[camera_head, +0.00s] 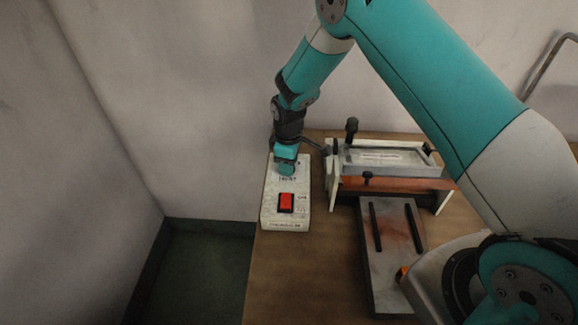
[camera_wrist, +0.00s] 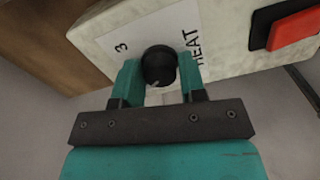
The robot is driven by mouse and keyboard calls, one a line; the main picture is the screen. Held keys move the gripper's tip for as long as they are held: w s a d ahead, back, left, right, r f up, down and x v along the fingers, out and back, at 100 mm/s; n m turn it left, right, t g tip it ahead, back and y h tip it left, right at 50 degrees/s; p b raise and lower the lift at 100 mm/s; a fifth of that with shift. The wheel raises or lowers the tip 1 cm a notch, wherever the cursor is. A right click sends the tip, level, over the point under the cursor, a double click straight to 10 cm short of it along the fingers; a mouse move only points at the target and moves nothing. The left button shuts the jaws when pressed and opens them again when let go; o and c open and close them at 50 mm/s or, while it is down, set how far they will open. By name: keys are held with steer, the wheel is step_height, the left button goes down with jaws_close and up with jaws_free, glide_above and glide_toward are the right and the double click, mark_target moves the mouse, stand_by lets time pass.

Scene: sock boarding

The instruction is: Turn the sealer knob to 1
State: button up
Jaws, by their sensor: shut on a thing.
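The sealer's control box (camera_head: 270,211) is a pale box at the left end of the wooden table, with a red switch (camera_head: 286,203) near its front. The black round knob (camera_wrist: 158,66) sits on the box face beside the word HEAT in the wrist view. The numeral 3 shows to the left of the knob; a 1 is not readable. My gripper (camera_wrist: 158,78) is shut on the knob, one teal finger on each side. In the head view my gripper (camera_head: 285,168) points down at the box and hides the knob.
To the right of the box stands a sealer frame (camera_head: 390,183) with a metal top and black handles. A grey plate with two dark bars (camera_head: 398,262) lies in front of it. The wooden table (camera_head: 305,280) is bare at front left. Walls stand behind and left.

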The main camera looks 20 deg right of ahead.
steer(key=shift+n+b, duration=0.4)
steer(key=shift+n, duration=0.7)
steer(key=o, duration=0.9)
step_height(320, 180, up, 18)
steer(key=b, duration=0.3)
steer(key=shift+f, duration=0.2)
steer(key=shift+s, duration=0.1)
